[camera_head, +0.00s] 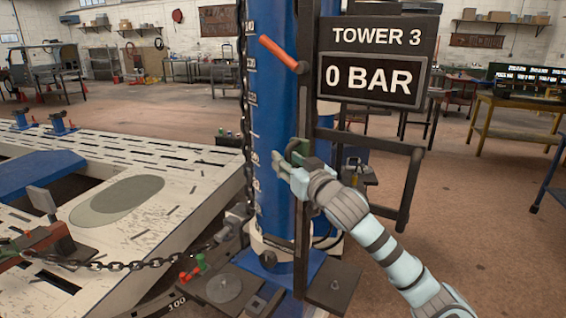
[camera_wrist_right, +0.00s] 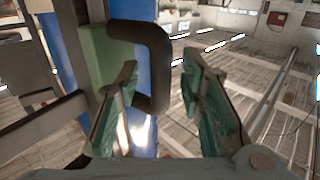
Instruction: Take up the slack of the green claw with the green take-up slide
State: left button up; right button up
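The green take-up slide is a green block (camera_head: 298,150) on the blue tower, with a black D-shaped handle (camera_wrist_right: 160,70) that shows in the right wrist view. My right gripper (camera_head: 282,164) is at this slide. In the right wrist view its fingers (camera_wrist_right: 160,62) are apart, with the handle's outer bar between them and a gap on the right side. A clamp with a small green part (camera_head: 28,232), perhaps the green claw, stands at the far left. A dark chain (camera_head: 130,264) runs from it toward the tower's foot and sags a little. My left gripper is out of view.
The blue tower (camera_head: 272,60) carries a sign reading "TOWER 3" and "0 BAR" (camera_head: 375,75). An orange lever (camera_head: 280,53) sticks out above the slide. A black side frame (camera_head: 408,185) stands right of the tower.

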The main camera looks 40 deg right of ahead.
jog(key=shift+w, duration=0.1)
grip_shut()
jog(key=shift+f, duration=0.1)
notch_tip(320, 180, down, 4)
jog(key=shift+f+b, duration=0.1)
jog(key=shift+b, duration=1.05)
jog(key=shift+c, duration=2.2)
grip_release()
jog(key=o, duration=0.5)
jog(key=shift+w, duration=0.1)
